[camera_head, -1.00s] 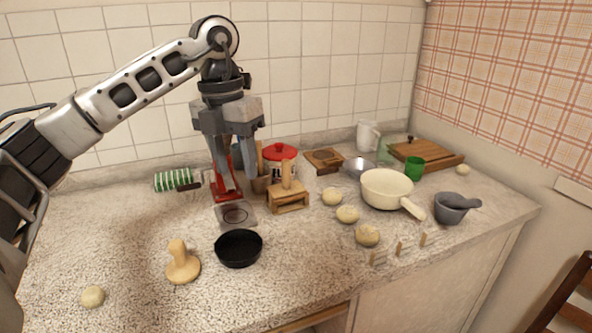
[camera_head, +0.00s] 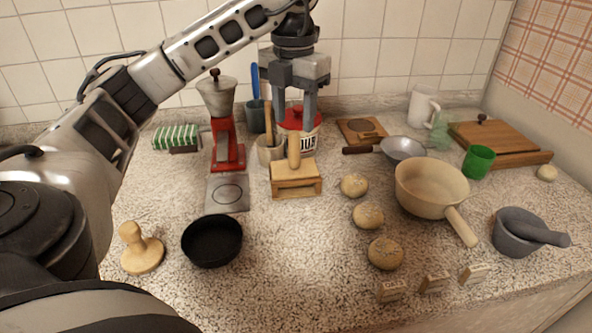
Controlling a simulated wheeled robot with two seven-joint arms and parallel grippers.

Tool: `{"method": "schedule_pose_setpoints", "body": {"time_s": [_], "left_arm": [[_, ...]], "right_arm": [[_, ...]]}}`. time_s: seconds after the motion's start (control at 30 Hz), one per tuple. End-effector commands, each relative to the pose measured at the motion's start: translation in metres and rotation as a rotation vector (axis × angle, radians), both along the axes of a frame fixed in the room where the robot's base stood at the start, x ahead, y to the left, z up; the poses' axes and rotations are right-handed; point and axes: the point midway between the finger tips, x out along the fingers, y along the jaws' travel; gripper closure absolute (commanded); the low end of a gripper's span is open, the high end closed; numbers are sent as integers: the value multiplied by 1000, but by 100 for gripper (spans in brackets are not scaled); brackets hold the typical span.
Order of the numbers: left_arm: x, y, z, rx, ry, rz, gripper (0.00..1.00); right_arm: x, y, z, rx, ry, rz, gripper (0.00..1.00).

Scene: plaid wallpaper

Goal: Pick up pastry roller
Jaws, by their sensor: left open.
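A wooden tool with an upright handle on a boxy wooden head (camera_head: 297,182) stands on the counter, in the middle of the head view. It may be the pastry roller, but I cannot tell for sure. A green-and-white ribbed object with a dark part (camera_head: 176,137) lies at the back left. My left gripper (camera_head: 295,116) is open and points down, its fingertips just above or behind the top of the upright handle in the picture. My right gripper is not in view.
A red grinder (camera_head: 228,148) and a red-lidded jar (camera_head: 311,133) stand close to the wooden tool. A black bowl (camera_head: 212,242) and a wooden press (camera_head: 142,252) are at front left. Several dough balls (camera_head: 368,215) and a cream pan (camera_head: 428,188) are to the right.

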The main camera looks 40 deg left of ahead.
Motion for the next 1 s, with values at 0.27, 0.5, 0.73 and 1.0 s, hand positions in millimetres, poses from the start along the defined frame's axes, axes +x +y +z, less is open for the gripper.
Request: {"method": "schedule_pose_setpoints", "body": {"time_s": [0.27,0.5,0.73,1.0], "left_arm": [[0,0,-27,0,-1,-1,53],[1,3,-58,2,3,1,53],[2,3,-78,0,-2,0,53],[2,3,-78,0,-2,-1,76]], "right_arm": [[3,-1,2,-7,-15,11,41],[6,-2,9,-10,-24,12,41],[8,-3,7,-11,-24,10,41],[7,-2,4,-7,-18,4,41]]}}
